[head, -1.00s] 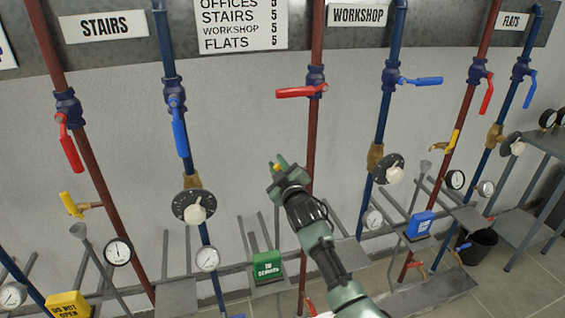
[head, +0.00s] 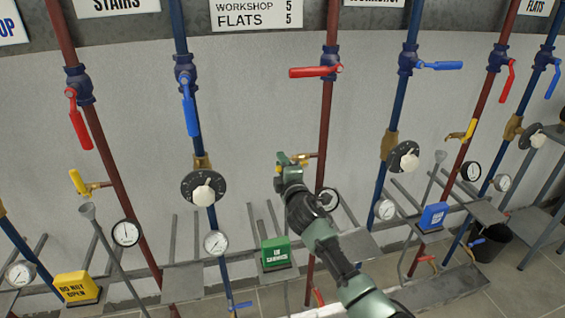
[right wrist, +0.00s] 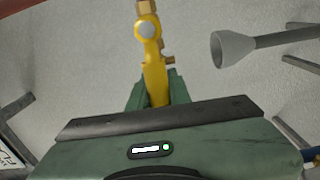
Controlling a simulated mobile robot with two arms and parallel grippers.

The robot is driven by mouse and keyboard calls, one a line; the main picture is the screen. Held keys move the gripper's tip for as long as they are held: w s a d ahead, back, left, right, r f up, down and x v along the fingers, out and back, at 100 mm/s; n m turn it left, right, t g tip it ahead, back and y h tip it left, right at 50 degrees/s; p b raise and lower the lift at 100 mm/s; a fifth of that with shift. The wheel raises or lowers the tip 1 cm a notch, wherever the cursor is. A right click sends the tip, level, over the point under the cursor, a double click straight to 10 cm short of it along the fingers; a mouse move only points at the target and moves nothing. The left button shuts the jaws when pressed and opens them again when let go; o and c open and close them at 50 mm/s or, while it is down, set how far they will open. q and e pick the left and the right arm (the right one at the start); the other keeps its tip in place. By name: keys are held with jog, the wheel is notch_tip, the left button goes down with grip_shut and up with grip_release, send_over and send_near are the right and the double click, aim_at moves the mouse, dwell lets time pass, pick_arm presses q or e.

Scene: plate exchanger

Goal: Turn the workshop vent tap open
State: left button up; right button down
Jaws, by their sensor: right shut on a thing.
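The workshop vent tap (head: 300,157) is a small brass tap with a yellow lever, on the left side of the red workshop pipe (head: 327,120). My right gripper (head: 285,168) is at this tap and shut on its yellow lever. In the right wrist view the lever (right wrist: 153,72) runs from its round pivot down between the fingers (right wrist: 155,98), which hide its lower end. In the head view the gripper hides most of the lever. My left gripper is not in view.
A red lever valve (head: 315,72) sits higher on the same pipe. A gauge (head: 328,200) is right of my gripper. A green sign block (head: 275,253) stands on a shelf below left. A grey funnel (right wrist: 232,48) is at the right in the wrist view.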

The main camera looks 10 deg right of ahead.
jog(key=shift+f+n, duration=0.35)
jog(key=shift+n, duration=0.05)
jog(key=c, duration=1.3)
grip_release()
jog(key=shift+r, duration=0.1)
jog(key=s, duration=0.8)
jog(key=shift+d+p, duration=0.2)
jog(key=shift+p, duration=0.2)
